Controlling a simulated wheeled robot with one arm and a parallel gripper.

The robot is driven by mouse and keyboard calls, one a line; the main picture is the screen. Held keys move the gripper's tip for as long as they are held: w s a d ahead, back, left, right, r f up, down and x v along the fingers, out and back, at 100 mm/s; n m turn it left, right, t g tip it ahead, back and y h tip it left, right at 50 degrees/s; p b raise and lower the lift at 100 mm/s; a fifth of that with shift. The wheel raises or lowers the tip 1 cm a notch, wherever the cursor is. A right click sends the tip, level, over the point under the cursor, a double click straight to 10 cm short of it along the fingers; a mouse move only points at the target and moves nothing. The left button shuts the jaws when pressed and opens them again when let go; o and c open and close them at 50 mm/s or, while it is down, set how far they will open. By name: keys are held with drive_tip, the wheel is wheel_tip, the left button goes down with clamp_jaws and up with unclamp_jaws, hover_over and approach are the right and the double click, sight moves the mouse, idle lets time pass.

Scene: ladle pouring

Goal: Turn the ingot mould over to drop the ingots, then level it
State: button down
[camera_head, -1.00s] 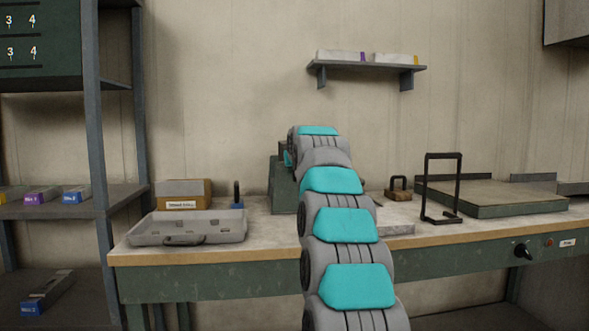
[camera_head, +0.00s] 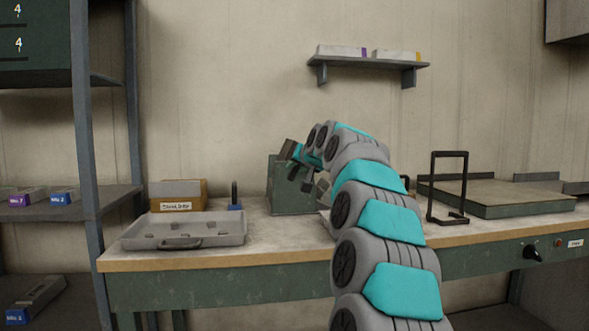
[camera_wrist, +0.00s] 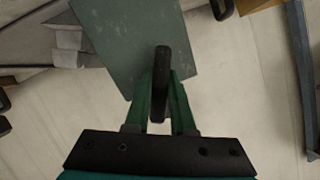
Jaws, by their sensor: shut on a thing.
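My gripper (camera_head: 301,177) is at the green box (camera_head: 292,202) on the bench, tilted, with my arm partly in front. In the wrist view, its green fingers (camera_wrist: 160,95) are shut on a dark upright bar-like handle (camera_wrist: 161,65).
A cardboard box (camera_head: 190,190) and a blue-based piece with an upright dark handle (camera_head: 235,195) stand behind the tray. A black upright frame (camera_head: 434,185) and a low green slab (camera_head: 500,199) are at right. The bench front between tray and arm is clear.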

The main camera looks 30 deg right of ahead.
drive_tip(key=shift+m+y, duration=0.3)
drive_tip(key=shift+m, duration=0.6)
drive_tip(key=c, duration=0.8)
unclamp_jaws()
drive_tip(key=shift+o, duration=0.2)
drive_tip(key=shift+s, duration=0.1)
drive_tip(key=v, duration=0.7)
drive_tip(key=shift+s+b, duration=0.3)
drive_tip(key=shift+d, duration=0.1)
